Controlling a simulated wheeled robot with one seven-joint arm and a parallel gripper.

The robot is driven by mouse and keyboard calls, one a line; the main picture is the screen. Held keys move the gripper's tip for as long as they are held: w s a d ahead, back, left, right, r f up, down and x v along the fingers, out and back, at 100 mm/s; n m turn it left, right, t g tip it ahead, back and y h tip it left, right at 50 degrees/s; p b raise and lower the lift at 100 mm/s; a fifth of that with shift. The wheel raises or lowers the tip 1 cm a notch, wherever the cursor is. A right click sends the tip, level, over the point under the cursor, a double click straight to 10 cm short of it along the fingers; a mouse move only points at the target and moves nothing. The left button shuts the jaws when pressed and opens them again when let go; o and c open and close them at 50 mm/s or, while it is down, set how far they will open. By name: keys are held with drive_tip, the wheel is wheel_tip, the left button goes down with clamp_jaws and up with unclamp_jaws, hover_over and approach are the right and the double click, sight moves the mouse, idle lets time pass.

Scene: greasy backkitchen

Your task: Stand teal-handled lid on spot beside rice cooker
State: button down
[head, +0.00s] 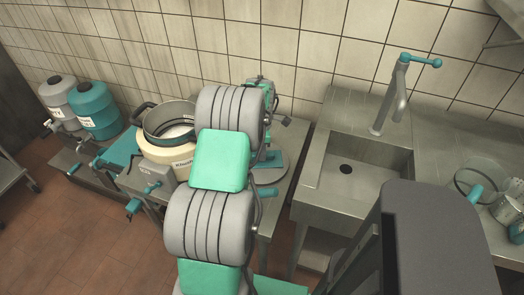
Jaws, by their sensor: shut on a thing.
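The cream rice cooker (178,162) stands on the steel table left of my arm in the head view. Its top is open, and something pale shows inside. My arm's grey joints and teal covers rise through the middle of the picture. My gripper cannot be made out; the arm appears to cover it. I cannot pick out the teal-handled lid for certain. A grey disc (270,176) shows partly behind the arm, right of the cooker, with teal parts close above it. The marked spot beside the cooker cannot be made out.
Grey (58,96) and teal (94,110) canisters stand at far left. A teal and grey machine (266,90) is partly hidden behind my arm. The sink (350,170) has a teal-handled tap (392,95). A dark-rimmed round thing with a teal grip (476,192) and metal vessels (508,209) crowd the right counter.

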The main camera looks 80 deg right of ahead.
drive_tip(key=c, duration=0.9)
unclamp_jaws()
drive_tip(key=shift+o, duration=0.2)
drive_tip(key=shift+r+p, duration=2.55)
drive_tip(key=shift+r, duration=1.5)
